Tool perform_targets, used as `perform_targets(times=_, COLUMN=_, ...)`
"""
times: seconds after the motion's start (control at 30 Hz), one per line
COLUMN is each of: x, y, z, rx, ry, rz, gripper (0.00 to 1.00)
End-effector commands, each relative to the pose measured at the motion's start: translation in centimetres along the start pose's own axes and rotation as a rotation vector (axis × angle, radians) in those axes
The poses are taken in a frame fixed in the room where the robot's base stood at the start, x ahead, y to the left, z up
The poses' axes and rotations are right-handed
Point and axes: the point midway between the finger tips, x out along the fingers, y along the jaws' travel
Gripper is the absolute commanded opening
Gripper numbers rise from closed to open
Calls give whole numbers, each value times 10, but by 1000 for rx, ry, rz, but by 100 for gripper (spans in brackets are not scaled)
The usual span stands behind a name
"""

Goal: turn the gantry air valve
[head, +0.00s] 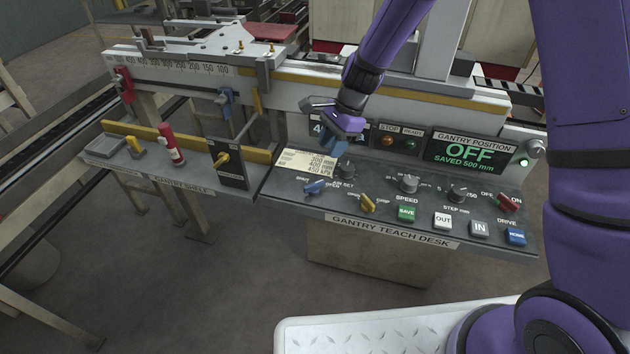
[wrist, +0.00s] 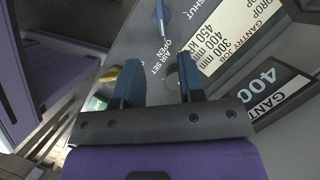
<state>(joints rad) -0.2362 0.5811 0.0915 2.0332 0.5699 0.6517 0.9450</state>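A small blue lever (head: 314,187) sits at the left of the teach desk. In the wrist view, this blue lever (wrist: 160,17) lies between the words SHUT and OPEN, beyond my fingertips. My gripper (head: 333,144) hangs over the desk's left part, above the knob and job card. In the wrist view, my gripper (wrist: 159,72) has its two blue fingers apart with nothing held. Whether a finger touches the knob cannot be told.
The gantry teach desk (head: 392,232) also carries a yellow lever (head: 367,203), more knobs, several push buttons and a red drive switch (head: 508,202). The position display (head: 470,149) reads OFF.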

Motion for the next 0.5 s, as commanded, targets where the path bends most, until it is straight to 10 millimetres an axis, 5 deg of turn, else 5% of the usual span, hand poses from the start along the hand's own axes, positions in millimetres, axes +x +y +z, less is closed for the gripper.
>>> perform_targets(times=0.5, x=68, y=-1, z=-1, rx=28, ry=-9, rz=11, gripper=36)
